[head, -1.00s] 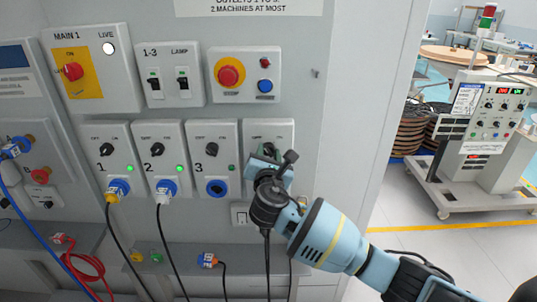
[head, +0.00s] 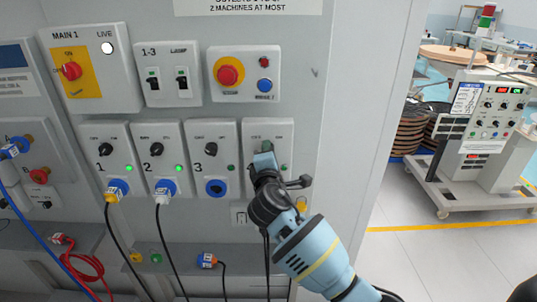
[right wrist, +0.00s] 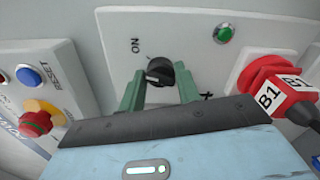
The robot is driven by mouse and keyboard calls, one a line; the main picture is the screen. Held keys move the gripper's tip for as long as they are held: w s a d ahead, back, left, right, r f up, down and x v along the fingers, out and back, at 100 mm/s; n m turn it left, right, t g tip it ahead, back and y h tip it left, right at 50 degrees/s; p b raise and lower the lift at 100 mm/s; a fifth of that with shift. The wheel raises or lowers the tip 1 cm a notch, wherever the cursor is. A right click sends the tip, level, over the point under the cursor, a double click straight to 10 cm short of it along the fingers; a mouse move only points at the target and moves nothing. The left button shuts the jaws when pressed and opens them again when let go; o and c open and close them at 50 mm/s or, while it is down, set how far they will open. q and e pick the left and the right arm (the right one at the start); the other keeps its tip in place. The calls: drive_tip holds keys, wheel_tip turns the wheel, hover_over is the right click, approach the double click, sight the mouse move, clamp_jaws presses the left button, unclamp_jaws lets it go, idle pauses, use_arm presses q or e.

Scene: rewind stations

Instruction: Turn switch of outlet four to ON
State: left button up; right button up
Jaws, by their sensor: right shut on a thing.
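The outlet four panel (head: 284,131) is the rightmost in the row, partly covered by my right gripper (head: 264,150). A pale mark shows on the knob's lower left side; the ON label is to the upper left. The green lamp (right wrist: 222,33) beside it looks dim. A red plug labelled B1 (right wrist: 290,97) is in a red socket. My left gripper is not in view.
Outlets one (head: 93,130), two (head: 144,130) and three (head: 197,131) stand to the left; lamps one and two glow green. A red emergency button (head: 229,74) is above. Cables hang below. A wheeled machine (head: 490,125) stands at right.

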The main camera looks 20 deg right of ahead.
drive_tip(key=m, duration=0.5)
drive_tip(key=shift+f+b, duration=0.2)
drive_tip(key=shift+b, duration=0.1)
drive_tip(key=shift+m, duration=0.4)
drive_tip(key=o, duration=1)
drive_tip(key=shift+r, duration=0.1)
drive_tip(key=shift+c, duration=0.2)
drive_tip(key=v, duration=0.8)
